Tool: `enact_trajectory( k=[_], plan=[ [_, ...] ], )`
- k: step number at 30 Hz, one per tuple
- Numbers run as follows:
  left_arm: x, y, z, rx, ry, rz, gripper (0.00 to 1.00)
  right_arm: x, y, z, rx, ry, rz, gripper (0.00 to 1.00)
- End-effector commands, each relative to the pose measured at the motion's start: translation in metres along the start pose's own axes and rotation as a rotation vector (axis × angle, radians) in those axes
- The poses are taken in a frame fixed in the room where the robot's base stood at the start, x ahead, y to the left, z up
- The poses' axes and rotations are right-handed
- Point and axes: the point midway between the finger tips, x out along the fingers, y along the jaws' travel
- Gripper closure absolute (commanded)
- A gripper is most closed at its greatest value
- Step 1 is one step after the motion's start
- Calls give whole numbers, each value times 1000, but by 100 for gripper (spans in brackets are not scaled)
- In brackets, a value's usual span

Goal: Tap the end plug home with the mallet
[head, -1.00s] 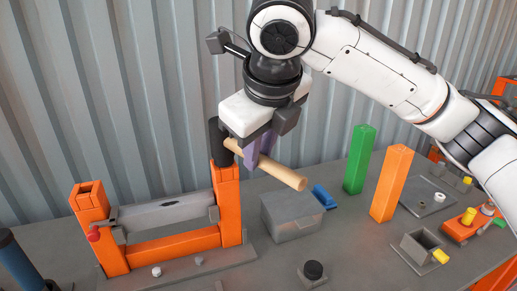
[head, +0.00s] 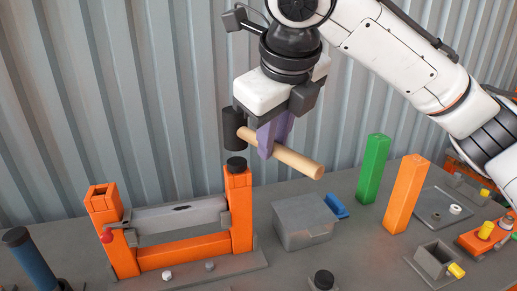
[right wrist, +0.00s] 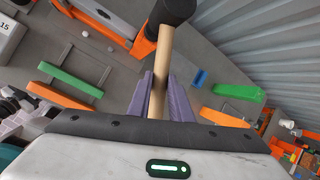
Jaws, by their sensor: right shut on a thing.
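My right gripper (head: 268,150) has purple fingers shut on the wooden handle of the mallet (head: 296,162). In the right wrist view, the gripper (right wrist: 160,97) also holds the mallet (right wrist: 161,45) by its handle, with the black head beyond the fingertips. In the head view, the black head hangs just above the end plug (head: 236,163), apart from it. The black plug sits on top of the right orange post (head: 239,205), with its cap standing above the rim. The left orange post (head: 102,192) has an open, hollow top. My left gripper is not in view.
A grey clamp (head: 180,219) spans between the posts. A grey box (head: 302,224) stands right of the frame. Green (head: 372,168) and orange (head: 406,195) uprights stand farther right. Another black cap (head: 323,279) is at the front. A corrugated wall (head: 120,90) closes the back.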

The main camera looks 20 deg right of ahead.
Motion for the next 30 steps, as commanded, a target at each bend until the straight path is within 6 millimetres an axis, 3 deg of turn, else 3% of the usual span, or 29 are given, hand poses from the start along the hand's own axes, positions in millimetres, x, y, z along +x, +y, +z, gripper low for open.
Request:
enact_trajectory(
  k=[8, 15, 30],
  plan=[
    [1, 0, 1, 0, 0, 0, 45, 3, 1, -1, 1, -2, 0, 100],
    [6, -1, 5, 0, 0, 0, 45, 33, 10, -14, 1, -2, 0, 100],
    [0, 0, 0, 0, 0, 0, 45, 36, 10, -15, 2, -2, -1, 100]
  ],
)
